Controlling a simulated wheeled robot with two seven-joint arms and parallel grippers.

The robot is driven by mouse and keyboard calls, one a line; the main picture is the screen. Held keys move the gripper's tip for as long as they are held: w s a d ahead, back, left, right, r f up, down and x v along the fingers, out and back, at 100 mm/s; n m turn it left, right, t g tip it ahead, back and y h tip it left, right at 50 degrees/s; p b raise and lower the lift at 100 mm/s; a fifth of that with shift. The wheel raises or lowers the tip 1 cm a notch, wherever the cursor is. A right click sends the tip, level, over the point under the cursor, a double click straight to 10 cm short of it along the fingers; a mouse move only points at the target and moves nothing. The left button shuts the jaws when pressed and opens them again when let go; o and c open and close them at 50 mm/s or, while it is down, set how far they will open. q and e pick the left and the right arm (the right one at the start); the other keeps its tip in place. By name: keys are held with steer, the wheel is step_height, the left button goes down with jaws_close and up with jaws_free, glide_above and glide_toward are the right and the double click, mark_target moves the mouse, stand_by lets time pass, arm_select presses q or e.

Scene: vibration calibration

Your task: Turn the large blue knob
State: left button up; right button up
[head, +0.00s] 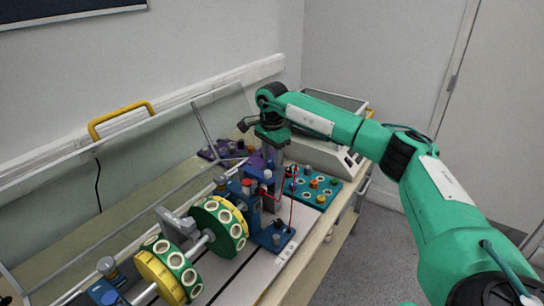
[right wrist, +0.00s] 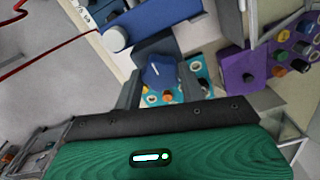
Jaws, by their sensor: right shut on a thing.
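The large blue knob (right wrist: 158,73) shows in the right wrist view between the two grey fingers of my right gripper (right wrist: 161,84), which is shut on it. In the head view my right gripper (head: 272,155) points down behind the machine with the green and yellow wheels. The knob cannot be made out there, as the gripper and machine parts cover it. My left gripper is in neither view.
A turquoise board (head: 318,198) with several small knobs lies right of the gripper, and a purple board (head: 212,154) lies to its left. A wheel machine (head: 219,228) fills the bench front. A clear guard with a yellow handle (head: 120,117) stands along the left.

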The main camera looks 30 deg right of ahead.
mark_target(272, 159)
steer(key=o, duration=1)
steer(key=shift+c, duration=0.2)
step_height(272, 159, up, 5)
steer(key=shift+r+b, duration=0.2)
steer(key=shift+b, duration=0.5)
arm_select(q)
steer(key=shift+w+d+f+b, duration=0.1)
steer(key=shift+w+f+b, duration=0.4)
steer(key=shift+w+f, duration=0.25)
arm_select(e)
step_height(272, 159, up, 8)
steer(key=shift+r, duration=0.2)
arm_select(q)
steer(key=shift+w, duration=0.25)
